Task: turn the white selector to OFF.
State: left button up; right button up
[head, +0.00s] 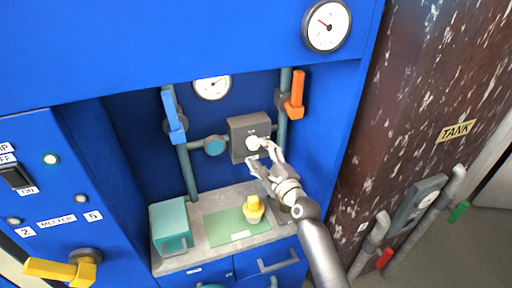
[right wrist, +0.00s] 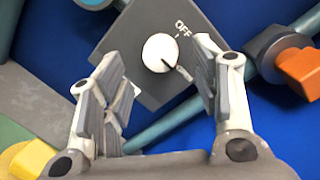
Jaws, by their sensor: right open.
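The white selector (head: 254,143) is a round knob on a grey box (head: 236,130) in the blue recess. My right gripper (head: 260,156) is open in front of the box. In the right wrist view, the open right gripper (right wrist: 158,62) has the knob showing between its fingers. The pointer tip shows close to the right finger; contact cannot be told. My left gripper is out of view.
Pipes flank the box, with a blue handle (head: 173,115) at left and an orange handle (head: 297,94) at right. Below are a teal box (head: 170,226), a green mat (head: 226,228) and a yellow object (head: 253,209). A brown tank (head: 420,80) stands at right.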

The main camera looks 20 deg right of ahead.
aim_at(254, 146)
jog(key=shift+w+a, duration=0.15)
jog(key=shift+w, duration=0.85)
jog(key=shift+w+a, duration=0.15)
jog(key=shift+w, duration=0.8)
jog(key=c, duration=1)
jog(key=shift+c, duration=0.2)
